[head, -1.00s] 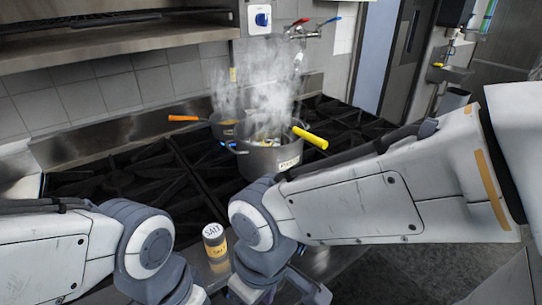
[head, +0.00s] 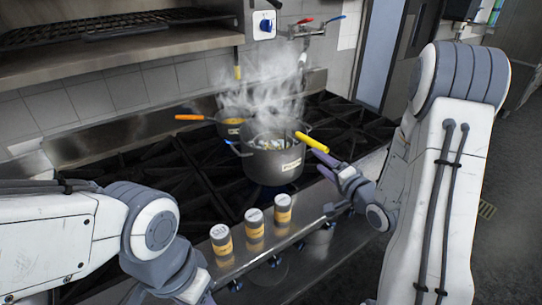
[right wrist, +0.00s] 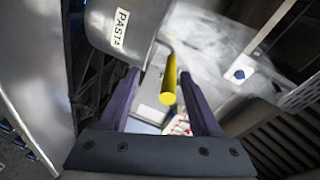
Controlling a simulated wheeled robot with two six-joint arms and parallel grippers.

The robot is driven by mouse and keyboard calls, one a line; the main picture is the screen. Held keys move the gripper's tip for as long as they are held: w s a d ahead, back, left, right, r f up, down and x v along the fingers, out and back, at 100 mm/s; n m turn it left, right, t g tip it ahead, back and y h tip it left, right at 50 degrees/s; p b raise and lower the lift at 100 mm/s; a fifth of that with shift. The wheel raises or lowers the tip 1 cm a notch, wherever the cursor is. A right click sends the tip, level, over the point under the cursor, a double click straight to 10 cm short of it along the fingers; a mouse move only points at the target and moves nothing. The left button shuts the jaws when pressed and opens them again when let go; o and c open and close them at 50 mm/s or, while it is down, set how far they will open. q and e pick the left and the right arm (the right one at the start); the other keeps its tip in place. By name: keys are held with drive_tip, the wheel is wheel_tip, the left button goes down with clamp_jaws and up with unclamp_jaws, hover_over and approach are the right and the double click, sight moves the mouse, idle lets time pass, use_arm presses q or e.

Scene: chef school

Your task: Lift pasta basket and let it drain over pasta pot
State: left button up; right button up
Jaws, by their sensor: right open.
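The steaming pasta pot (head: 272,165) stands on the stove; its PASTA label also shows in the right wrist view, on the pot (right wrist: 150,18). The pasta basket (head: 270,144) sits inside it, partly hidden by steam. Its yellow handle (head: 311,140) sticks out over the rim to the right. My right gripper (head: 322,164) is open and empty, just below and right of the handle's end. In the right wrist view, the yellow handle (right wrist: 169,86) appears between the open fingers (right wrist: 160,77), apart from both. My left arm shows at lower left; its gripper is outside the view.
A second pot (head: 232,128) with an orange handle (head: 190,117) stands behind left. Three shakers (head: 221,240) (head: 254,223) (head: 283,209) line the steel front ledge (head: 315,222). A tap (head: 312,30) is on the wall behind. The left burners are clear.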

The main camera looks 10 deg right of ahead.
sight(309, 138)
drive_tip(key=shift+m+t, duration=0.7)
drive_tip(key=shift+m, duration=0.1)
drive_tip(key=w, duration=0.1)
drive_tip(key=w+r+p, duration=0.1)
drive_tip(key=w+d+p, duration=0.1)
drive_tip(key=w, duration=0.1)
drive_tip(key=shift+r, duration=0.2)
drive_tip(key=w+p, duration=0.1)
drive_tip(key=w+a+p, duration=0.1)
drive_tip(key=w, duration=0.1)
drive_tip(key=w+p, duration=0.1)
drive_tip(key=shift+w+a+r, duration=0.1)
drive_tip(key=shift+w+a, duration=0.2)
drive_tip(key=shift+w, duration=0.3)
clamp_jaws()
